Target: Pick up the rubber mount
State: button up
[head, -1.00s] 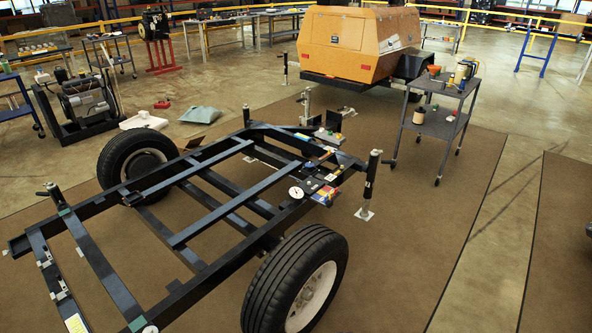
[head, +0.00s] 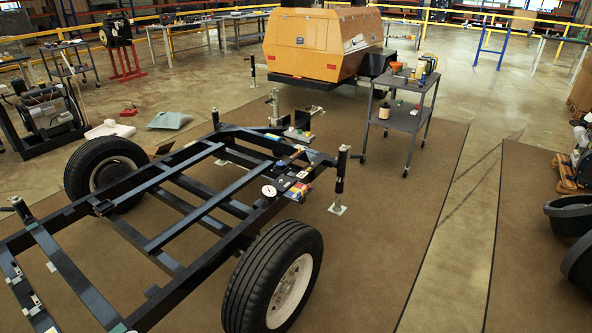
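I cannot make out a rubber mount for certain at this distance. Several small parts and boxes (head: 293,189) lie on the front end of the black trailer frame (head: 215,225), among them a round white-faced gauge (head: 269,191). Small dark pieces lie near them, too small to name. My gripper is not in view.
The frame's near wheel (head: 260,275) and a jack post (head: 341,175) stand beside the small parts. An orange enclosure (head: 318,45) is behind. Dark tubs (head: 572,214) stand at the right edge. The brown mat (head: 400,210) between frame and cart is clear.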

aim_at(280, 165)
jog(key=z, duration=0.25)
jog(key=k, duration=0.55)
jog(key=z, duration=0.85)
jog(key=k, duration=0.7)
jog(key=z, duration=0.3)
jog(key=i, duration=0.5)
jog(key=u, duration=0.7)
jog(key=i, duration=0.55)
jog(key=u, duration=0.8)
jog(key=i, duration=1.5)
jog(key=u, duration=0.2)
